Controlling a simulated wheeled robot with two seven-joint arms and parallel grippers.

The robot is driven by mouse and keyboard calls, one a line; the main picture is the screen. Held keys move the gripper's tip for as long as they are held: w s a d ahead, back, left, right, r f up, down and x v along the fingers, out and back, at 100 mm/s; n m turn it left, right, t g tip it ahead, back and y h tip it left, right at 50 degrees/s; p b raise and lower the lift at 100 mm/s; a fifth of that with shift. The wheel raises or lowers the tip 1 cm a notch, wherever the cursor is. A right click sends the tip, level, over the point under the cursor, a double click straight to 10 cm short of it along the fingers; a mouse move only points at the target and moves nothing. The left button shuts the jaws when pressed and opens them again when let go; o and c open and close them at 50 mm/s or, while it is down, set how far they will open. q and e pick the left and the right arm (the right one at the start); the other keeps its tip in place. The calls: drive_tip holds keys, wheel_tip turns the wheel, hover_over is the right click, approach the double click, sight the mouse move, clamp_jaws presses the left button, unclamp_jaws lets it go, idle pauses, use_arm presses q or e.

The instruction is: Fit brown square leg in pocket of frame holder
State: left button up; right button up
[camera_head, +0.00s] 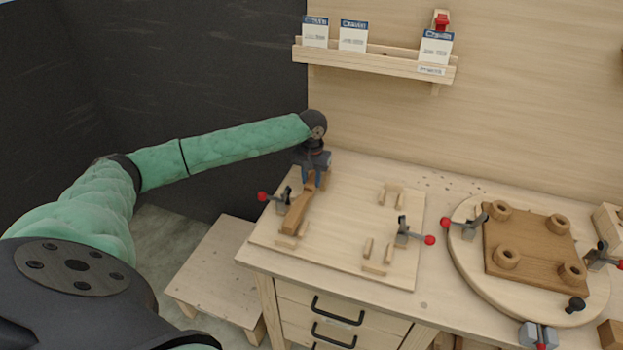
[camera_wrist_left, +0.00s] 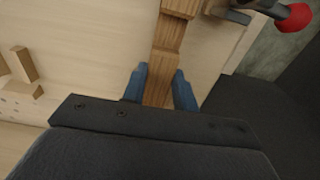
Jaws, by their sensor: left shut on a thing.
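The brown square leg (camera_head: 297,212) lies over the left side of the light wooden frame holder (camera_head: 335,222) in the head view. Its near end is at the small blocks of the front-left pocket (camera_head: 288,240); whether it is seated there I cannot tell. My left gripper (camera_head: 315,179) is at the leg's far end, fingers pointing down. In the left wrist view the blue fingers (camera_wrist_left: 159,90) are shut on the leg (camera_wrist_left: 167,42), one on each side. My right gripper is not in view.
Red-knobbed clamps stand at the holder's left (camera_head: 272,198) and right (camera_head: 410,235). Other pocket blocks (camera_head: 377,257) on the right half are empty. A round board with a brown seat plate (camera_head: 530,248) sits at right. A card shelf (camera_head: 375,62) hangs on the wall.

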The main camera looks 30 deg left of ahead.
use_arm(q)
drive_tip(key=shift+f, duration=1.35)
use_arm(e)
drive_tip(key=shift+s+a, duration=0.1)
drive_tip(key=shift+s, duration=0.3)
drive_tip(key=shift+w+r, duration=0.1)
